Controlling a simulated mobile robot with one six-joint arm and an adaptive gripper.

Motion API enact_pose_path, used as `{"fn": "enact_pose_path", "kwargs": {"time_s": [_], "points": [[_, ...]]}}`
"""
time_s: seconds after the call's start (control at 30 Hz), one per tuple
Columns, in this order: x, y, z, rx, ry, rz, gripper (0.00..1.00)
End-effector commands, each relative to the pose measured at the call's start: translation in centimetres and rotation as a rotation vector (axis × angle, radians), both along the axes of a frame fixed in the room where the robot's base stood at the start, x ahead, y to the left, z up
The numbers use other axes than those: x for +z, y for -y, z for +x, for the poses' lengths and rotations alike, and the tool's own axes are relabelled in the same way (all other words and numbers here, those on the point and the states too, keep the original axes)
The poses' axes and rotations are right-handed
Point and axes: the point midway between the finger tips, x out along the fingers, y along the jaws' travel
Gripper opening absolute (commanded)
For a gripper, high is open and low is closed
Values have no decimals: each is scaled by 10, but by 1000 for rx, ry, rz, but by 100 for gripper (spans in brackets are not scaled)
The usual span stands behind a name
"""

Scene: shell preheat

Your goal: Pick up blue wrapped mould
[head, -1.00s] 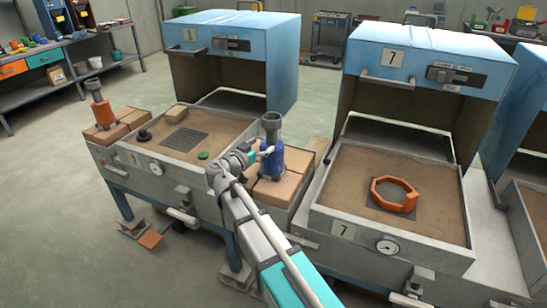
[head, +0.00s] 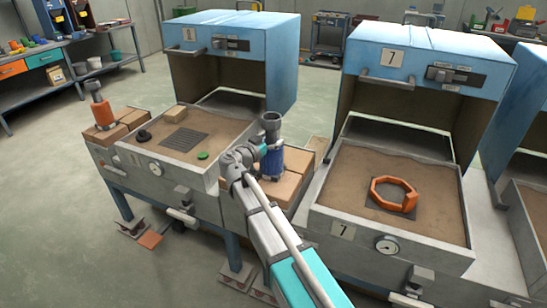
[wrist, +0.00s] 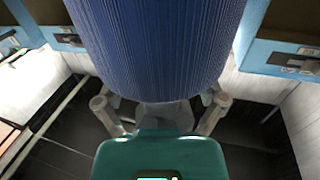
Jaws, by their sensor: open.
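The blue wrapped mould (head: 271,160) stands upright on tan bricks between the two sand trays, with a grey cup-shaped top (head: 271,124). In the wrist view its ribbed blue side (wrist: 158,45) fills the upper middle. My gripper (head: 261,152) is at the near left side of the mould in the head view, its fingers largely hidden by my own wrist. In the wrist view my gripper (wrist: 160,105) has its two fingers apart, one on each side of the mould's near end. I cannot tell whether they touch it.
An orange mould (head: 103,111) stands on bricks at the far left. Sand tray 1 (head: 152,165) holds a dark grate, a green disc and a brick. Sand tray 7 (head: 335,230) holds an orange ring (head: 393,194). Blue hoods (head: 232,45) rise behind.

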Motion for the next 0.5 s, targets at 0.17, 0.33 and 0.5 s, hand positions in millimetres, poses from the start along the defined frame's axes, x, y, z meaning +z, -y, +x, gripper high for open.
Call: {"fn": "enact_pose_path", "kwargs": {"time_s": [0.17,0.33,0.5], "points": [[0,0,0,0,0,0,88],[0,-1,0,1,0,0,56],[0,-1,0,1,0,0,25]]}}
